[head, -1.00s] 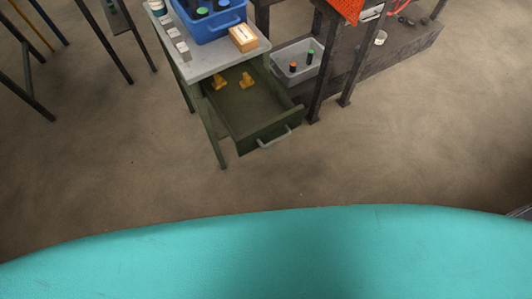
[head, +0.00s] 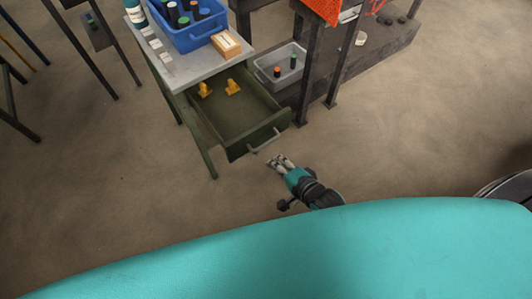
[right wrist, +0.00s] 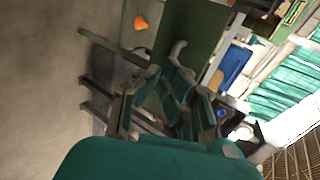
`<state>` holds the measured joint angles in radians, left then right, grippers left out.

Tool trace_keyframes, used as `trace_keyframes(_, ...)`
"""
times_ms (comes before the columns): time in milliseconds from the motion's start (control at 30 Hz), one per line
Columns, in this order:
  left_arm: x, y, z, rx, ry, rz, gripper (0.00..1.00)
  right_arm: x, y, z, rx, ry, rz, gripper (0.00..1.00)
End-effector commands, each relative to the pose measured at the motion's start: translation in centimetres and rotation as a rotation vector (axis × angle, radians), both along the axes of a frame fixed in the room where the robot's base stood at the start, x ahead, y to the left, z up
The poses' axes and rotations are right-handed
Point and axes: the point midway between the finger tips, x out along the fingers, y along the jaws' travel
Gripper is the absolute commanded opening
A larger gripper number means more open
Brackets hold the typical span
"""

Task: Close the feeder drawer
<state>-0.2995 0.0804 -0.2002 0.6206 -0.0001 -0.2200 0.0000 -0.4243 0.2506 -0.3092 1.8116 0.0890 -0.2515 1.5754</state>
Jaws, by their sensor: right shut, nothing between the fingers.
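The green feeder drawer (head: 238,142) stands pulled out from under a small grey-topped table. Two yellow parts lie inside it. Its grey handle (head: 265,141) is on the front panel. My right gripper (head: 274,162) is shut and empty, just in front of the drawer, close to the handle; I cannot tell whether it touches. In the right wrist view the gripper fingers (right wrist: 180,92) show in front of the green drawer front (right wrist: 190,30) and its grey handle (right wrist: 178,52). My left gripper is not in view.
The grey tabletop (head: 190,72) holds a blue bin (head: 187,37) with bottles and a yellowish box (head: 226,43). A grey bin (head: 282,68) with bottles sits right of the drawer, beside dark legs (head: 310,75). The floor in front is clear.

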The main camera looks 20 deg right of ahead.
Motion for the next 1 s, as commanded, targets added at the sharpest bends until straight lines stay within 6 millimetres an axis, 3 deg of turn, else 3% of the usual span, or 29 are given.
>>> trace_keyframes(100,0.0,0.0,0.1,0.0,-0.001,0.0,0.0,2.2,0.8,-0.8,0.0,-0.003,0.0,0.0)
trace_keyframes(300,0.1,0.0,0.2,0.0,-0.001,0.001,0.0,4.3,1.6,-1.4,-0.002,-0.001,0.001,0.0)
trace_keyframes(833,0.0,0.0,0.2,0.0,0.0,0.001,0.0,4.9,1.9,-1.5,-0.001,0.0,0.0,0.0)
trace_keyframes(1000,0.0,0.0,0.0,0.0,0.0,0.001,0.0,6.1,2.0,-1.6,0.001,-0.002,0.0,0.0)
